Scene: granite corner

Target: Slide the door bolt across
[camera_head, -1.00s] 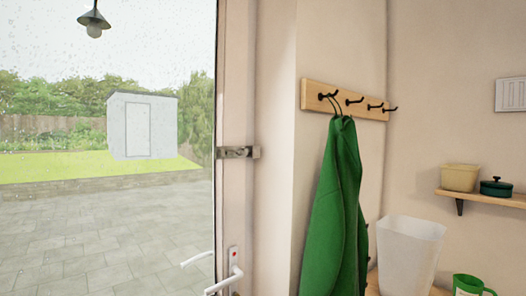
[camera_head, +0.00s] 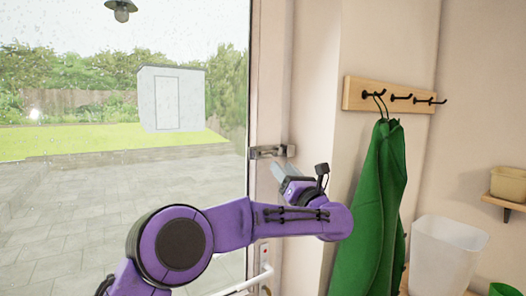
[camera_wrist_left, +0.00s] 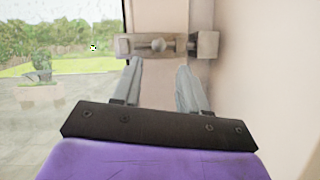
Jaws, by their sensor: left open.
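The metal door bolt (camera_head: 268,152) is mounted on the door's edge, reaching toward the frame. In the left wrist view the bolt (camera_wrist_left: 160,45) lies across the top, with a round knob (camera_wrist_left: 158,44) near its middle and a block at its right end. My left gripper (camera_head: 280,172) is just below and in front of the bolt in the head view. Its two grey fingers (camera_wrist_left: 160,68) are open and empty, pointing at the bolt with the knob between their lines. I cannot tell whether they touch it. My right gripper is not in view.
A white door handle (camera_head: 262,275) sits below the bolt, partly behind my left arm. A green coat (camera_head: 370,210) hangs from a wooden hook rail (camera_head: 390,96) on the right. A white bin (camera_head: 446,255) stands beyond it. The glass door shows a garden and shed.

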